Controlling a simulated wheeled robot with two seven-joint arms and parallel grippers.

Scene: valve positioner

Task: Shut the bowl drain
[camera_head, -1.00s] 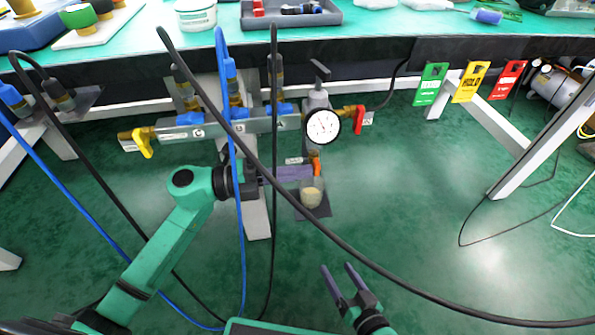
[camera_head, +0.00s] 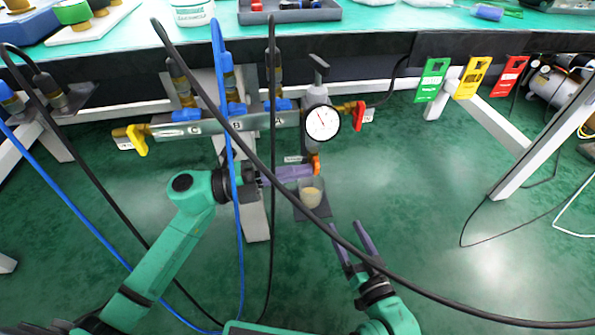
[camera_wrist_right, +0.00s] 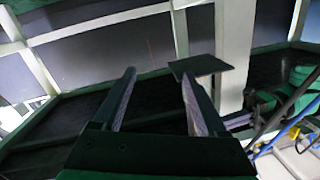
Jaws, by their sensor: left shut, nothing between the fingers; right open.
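The drain's orange handle (camera_head: 316,165) shows at the lower end of the filter unit, below the round white gauge (camera_head: 322,123). Whether the drain is open or shut I cannot tell. My left gripper (camera_head: 303,172) is shut and empty, its purple fingers beside the orange handle; contact is unclear. A clear cup (camera_head: 311,192) with beige contents stands just below the handle on a small dark plate (camera_head: 322,211). My right gripper (camera_head: 348,228) is open and empty, lower and to the right of the cup. Its spread fingers also show in the right wrist view (camera_wrist_right: 157,76).
A grey manifold (camera_head: 215,127) with a yellow handle (camera_head: 137,140) and a red handle (camera_head: 360,115) runs under the bench. Black and blue hoses (camera_head: 228,165) cross in front of my left arm. Green, yellow and red tags (camera_head: 472,78) hang right.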

